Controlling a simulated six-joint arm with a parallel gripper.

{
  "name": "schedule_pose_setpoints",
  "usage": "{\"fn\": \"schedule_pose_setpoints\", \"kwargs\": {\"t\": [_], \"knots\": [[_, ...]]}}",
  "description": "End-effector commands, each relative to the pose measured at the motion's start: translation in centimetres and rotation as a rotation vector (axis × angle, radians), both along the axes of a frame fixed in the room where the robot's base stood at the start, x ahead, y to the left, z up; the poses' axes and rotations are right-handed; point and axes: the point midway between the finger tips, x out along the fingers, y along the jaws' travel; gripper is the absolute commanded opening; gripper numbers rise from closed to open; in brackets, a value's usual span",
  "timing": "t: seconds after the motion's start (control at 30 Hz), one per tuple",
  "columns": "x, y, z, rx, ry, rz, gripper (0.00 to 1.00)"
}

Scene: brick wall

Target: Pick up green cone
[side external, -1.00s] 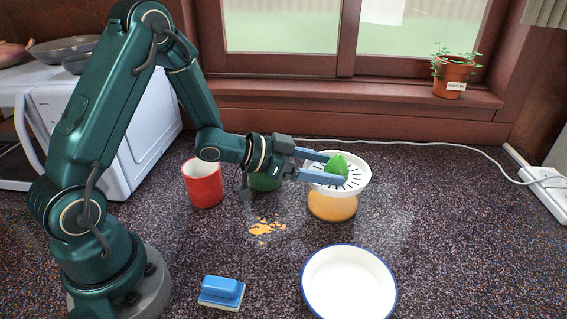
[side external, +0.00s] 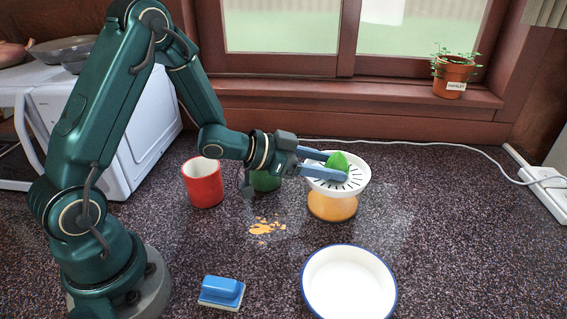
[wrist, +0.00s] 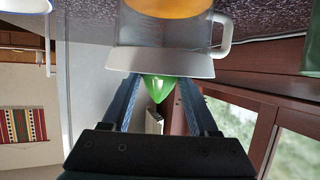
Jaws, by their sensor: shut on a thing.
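The green cone (side external: 338,160) is the ridged, pointed top of a citrus juicer. It sits point up in the middle of the juicer's white slotted dish (side external: 361,174). My gripper (side external: 337,167) reaches in from the left, with its blue fingers shut on the cone from two sides just above the dish. In the upside-down wrist view the cone (wrist: 157,88) shows between the fingertips (wrist: 158,82), against the white dish (wrist: 190,68). The cone's lower sides are partly hidden by the fingers.
The juicer's clear jug (wrist: 200,35) holds orange juice. A red mug (side external: 204,185) and a green mug (side external: 265,182) stand left of it. A white blue-rimmed bowl (side external: 306,290), a blue sponge (side external: 222,291) and an orange spill (side external: 266,227) lie in front.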

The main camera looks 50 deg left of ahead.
Motion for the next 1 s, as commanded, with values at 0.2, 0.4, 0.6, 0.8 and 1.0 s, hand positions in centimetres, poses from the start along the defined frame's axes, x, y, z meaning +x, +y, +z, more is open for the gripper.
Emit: {"fn": "schedule_pose_setpoints", "kwargs": {"t": [0.2, 0.4, 0.6, 0.8, 1.0], "knots": [[0.1, 0.0, 2.3, 0.003, -0.008, -0.001, 0.07], [-0.7, 2.0, 4.8, 0.004, -0.008, 0.007, 0.07], [-2.2, 5.7, 7.1, 0.005, -0.010, 0.009, 0.07], [-3.6, 8.7, 9.0, 0.005, -0.006, 0.007, 0.07], [-4.3, 10.2, 10.2, 0.002, -0.005, -0.002, 0.07]]}}
